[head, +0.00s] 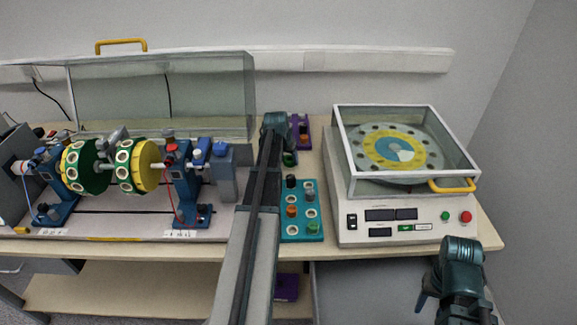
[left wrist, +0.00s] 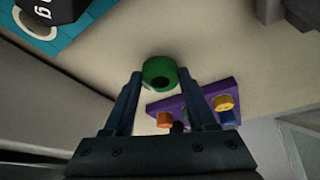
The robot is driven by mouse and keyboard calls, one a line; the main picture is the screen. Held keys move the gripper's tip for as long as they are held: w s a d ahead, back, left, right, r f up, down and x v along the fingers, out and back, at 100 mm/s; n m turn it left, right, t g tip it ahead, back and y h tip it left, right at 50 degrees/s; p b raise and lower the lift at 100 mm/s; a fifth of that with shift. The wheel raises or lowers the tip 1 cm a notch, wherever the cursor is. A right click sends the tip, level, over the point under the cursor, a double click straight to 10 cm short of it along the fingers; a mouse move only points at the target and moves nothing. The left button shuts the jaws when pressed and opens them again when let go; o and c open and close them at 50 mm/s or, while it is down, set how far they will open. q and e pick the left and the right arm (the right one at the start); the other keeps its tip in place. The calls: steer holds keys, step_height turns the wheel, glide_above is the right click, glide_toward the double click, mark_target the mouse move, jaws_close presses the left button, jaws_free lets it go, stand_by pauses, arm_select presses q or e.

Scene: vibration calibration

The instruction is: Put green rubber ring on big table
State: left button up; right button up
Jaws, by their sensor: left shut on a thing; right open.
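The green rubber ring (left wrist: 160,73) sits between the two fingertips of my left gripper (left wrist: 160,77) in the left wrist view. The fingers are shut on its sides. In the head view a small green piece of it (head: 289,158) shows just below my left gripper (head: 276,128), at the back of the table between the two machines. My left arm hides part of that area. The big table (head: 420,240) is the pale wooden top that carries the machines. My right gripper (head: 458,262) is open and empty in front of the table's right front edge.
A purple rack (left wrist: 194,101) with several coloured pieces is close beyond the ring; it also shows in the head view (head: 301,119). A teal tray (head: 291,232) holds several pieces. A clear-lidded machine (head: 343,226) stands right, and a rotor rig (head: 130,222) with raised cover left.

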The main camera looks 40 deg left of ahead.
arm_select(q)
steer(key=shift+f, duration=0.6)
arm_select(e)
steer(key=shift+f, duration=0.65)
arm_select(q)
steer(key=shift+f, duration=0.1)
steer(key=shift+f+b, duration=0.15)
steer(key=shift+b, duration=0.25)
steer(key=o, duration=1.3)
steer(key=shift+o, duration=0.2)
arm_select(e)
steer(key=shift+f, duration=0.1)
arm_select(q)
steer(key=shift+r+p, duration=0.25)
steer(key=shift+p, duration=0.05)
steer(key=shift+s+r+p, duration=0.2)
steer(key=shift+r+p, duration=0.35)
steer(key=shift+r, duration=0.05)
steer(key=p+v, duration=1)
steer(key=v, duration=0.1)
arm_select(e)
step_height(320, 180, up, 11)
steer(key=shift+r, duration=0.2)
